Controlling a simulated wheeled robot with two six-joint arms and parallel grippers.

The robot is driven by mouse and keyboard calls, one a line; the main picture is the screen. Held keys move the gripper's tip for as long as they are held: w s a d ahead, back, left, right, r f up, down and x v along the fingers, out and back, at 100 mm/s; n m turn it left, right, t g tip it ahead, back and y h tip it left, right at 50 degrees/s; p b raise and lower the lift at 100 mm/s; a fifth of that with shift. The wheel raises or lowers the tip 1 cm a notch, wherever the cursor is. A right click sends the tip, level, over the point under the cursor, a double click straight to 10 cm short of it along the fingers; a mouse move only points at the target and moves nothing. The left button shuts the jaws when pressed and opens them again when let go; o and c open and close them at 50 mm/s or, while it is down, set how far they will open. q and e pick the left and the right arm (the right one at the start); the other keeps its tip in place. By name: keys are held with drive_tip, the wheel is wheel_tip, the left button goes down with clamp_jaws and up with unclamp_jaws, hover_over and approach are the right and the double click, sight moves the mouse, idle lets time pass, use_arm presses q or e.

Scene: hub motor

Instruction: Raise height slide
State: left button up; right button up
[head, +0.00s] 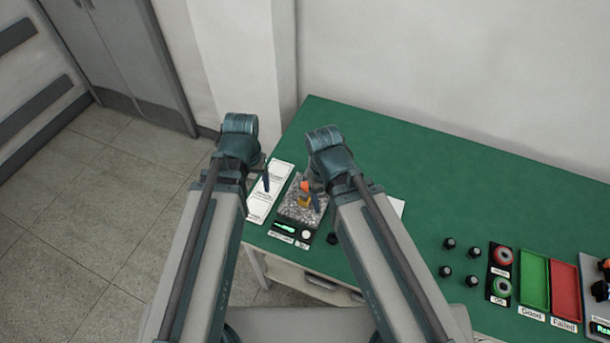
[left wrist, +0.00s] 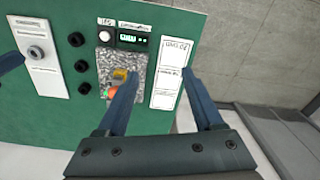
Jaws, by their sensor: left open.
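A measuring stand with a speckled grey base (head: 296,212) sits near the table's left end. An orange part (head: 306,185) and a yellow part (head: 304,201) stand on it; I cannot tell which is the height slide. In the left wrist view the yellow part (left wrist: 120,74) and the orange part (left wrist: 112,93) show beside a finger. My left gripper (left wrist: 160,74) is open and empty, above the stand and the white paper strip. In the head view my left gripper (head: 266,178) is left of the stand. My right gripper (head: 316,200) is over its right side, partly hiding it.
A display (head: 284,227) and white button (head: 305,236) lie before the stand. A white paper strip (head: 269,192) lies left. Several black knobs (head: 445,271), a green tray (head: 534,280) and a red tray (head: 566,290) are right. The green table (head: 400,150) is clear behind.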

use_arm(q)
drive_tip(key=w+d+r+m, duration=0.1)
drive_tip(key=w+m, duration=0.1)
drive_tip(key=w, duration=0.2)
drive_tip(key=m, duration=1)
hover_over(305, 185)
drive_tip(key=shift+r+g, duration=0.2)
drive_tip(key=shift+g, duration=0.1)
use_arm(e)
drive_tip(key=shift+r, duration=0.7)
use_arm(q)
drive_tip(key=shift+f, duration=0.1)
use_arm(e)
drive_tip(key=shift+f, duration=0.1)
use_arm(q)
wheel_tip(305, 185, down, 14)
drive_tip(key=b, duration=1.3)
drive_tip(key=shift+r, duration=0.2)
use_arm(e)
wheel_tip(305, 185, down, 14)
drive_tip(key=shift+r, duration=0.2)
use_arm(q)
clamp_jaws()
